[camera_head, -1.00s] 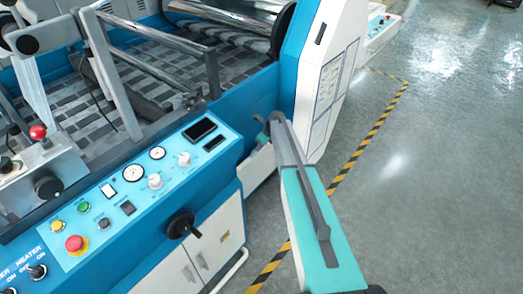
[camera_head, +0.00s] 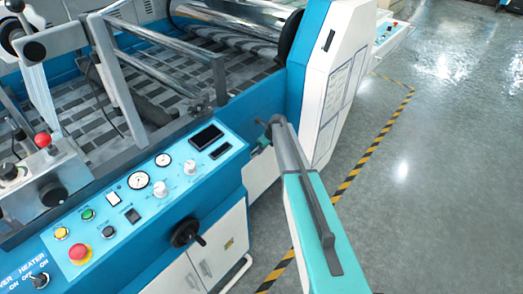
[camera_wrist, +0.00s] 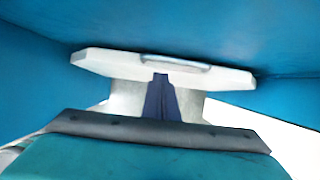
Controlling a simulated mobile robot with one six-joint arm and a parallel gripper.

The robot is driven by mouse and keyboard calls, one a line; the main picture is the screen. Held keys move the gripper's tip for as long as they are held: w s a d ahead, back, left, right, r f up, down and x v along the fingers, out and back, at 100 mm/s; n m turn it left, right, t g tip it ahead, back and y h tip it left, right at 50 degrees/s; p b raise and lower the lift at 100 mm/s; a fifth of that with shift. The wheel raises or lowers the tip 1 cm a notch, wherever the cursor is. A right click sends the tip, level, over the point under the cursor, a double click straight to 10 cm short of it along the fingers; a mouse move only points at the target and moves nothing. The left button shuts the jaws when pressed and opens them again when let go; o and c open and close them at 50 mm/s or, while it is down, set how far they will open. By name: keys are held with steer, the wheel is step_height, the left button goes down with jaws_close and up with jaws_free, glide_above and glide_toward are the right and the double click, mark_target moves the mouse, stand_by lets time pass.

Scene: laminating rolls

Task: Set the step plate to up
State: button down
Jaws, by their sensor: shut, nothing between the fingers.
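In the wrist view, a flat white plate (camera_wrist: 105,62) with a silver bar along it spans between blue panels; it may be the step plate, but I cannot tell for sure. My gripper (camera_wrist: 160,80) shows there as a dark, narrow shape with its fingers together and nothing held. Its tip overlaps the plate's lower edge in the picture; I cannot tell whether they touch. In the head view my gripper (camera_head: 264,137) is small at the end of my teal arm, near the machine's blue side. No step plate is clearly visible there.
The blue control panel (camera_head: 130,205) with buttons and gauges is on the left, above a black hand crank (camera_head: 186,233). A tall white housing (camera_head: 335,90) stands beyond my gripper. Open grey floor (camera_head: 450,190) with a striped line (camera_head: 365,155) lies right.

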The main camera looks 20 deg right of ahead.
steer(key=w+b+v, duration=0.1)
steer(key=v, duration=1)
steer(key=shift+w+a+r+b, duration=0.25)
steer(key=shift+r+b, duration=0.15)
steer(key=shift+r, duration=0.15)
steer(key=c, duration=2.5)
jaws_free()
